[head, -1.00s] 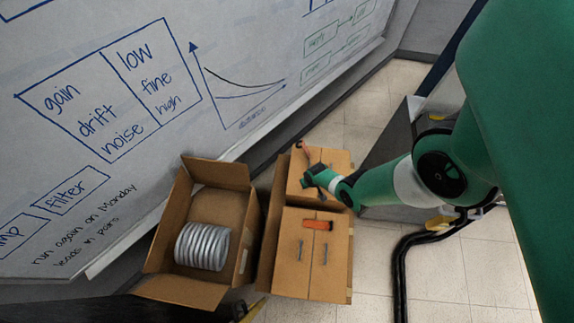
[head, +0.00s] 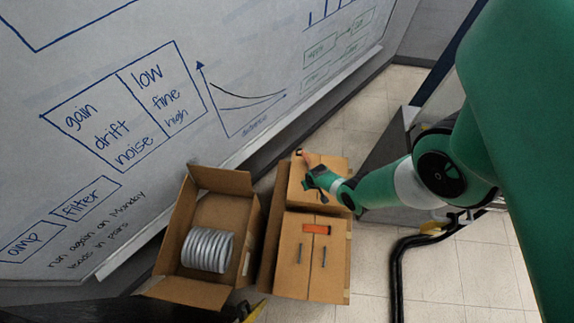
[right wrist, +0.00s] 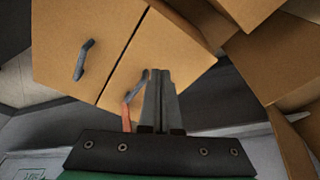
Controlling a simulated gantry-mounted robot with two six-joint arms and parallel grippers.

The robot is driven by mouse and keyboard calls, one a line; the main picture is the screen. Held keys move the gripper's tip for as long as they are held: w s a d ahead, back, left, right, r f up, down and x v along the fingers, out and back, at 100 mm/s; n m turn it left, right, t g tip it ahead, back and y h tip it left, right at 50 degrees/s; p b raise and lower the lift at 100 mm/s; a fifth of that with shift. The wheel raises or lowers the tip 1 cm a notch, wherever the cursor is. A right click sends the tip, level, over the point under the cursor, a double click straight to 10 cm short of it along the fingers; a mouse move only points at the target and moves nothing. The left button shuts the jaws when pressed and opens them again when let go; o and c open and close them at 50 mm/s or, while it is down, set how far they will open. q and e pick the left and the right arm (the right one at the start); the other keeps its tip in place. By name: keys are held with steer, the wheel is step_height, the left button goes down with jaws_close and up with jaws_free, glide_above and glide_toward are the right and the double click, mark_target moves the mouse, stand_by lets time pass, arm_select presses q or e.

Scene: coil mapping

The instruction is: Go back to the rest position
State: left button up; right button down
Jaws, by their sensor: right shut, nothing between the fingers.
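My right arm comes in from the right in the head view. Its gripper (head: 308,182) hangs over the far part of a brown cardboard-coloured cabinet (head: 323,256) with two door handles. In the right wrist view the gripper's fingers (right wrist: 160,78) are together and empty, in front of the brown doors (right wrist: 100,40). A dark handle and an orange piece (right wrist: 126,118) show just left of the fingers; whether they touch cannot be told. My left gripper is not in view.
An open cardboard box (head: 182,290) holding a silver coil (head: 207,250) stands left of the cabinet. A whiteboard (head: 235,60) runs along the wall behind. Black cables (head: 402,270) lie on the floor at right. Tiled floor (head: 455,275) is bare beyond them.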

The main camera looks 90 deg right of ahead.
arm_select(q)
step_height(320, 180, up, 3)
steer(key=shift+p, duration=1)
arm_select(e)
step_height(320, 180, up, 3)
steer(key=shift+r, duration=0.1)
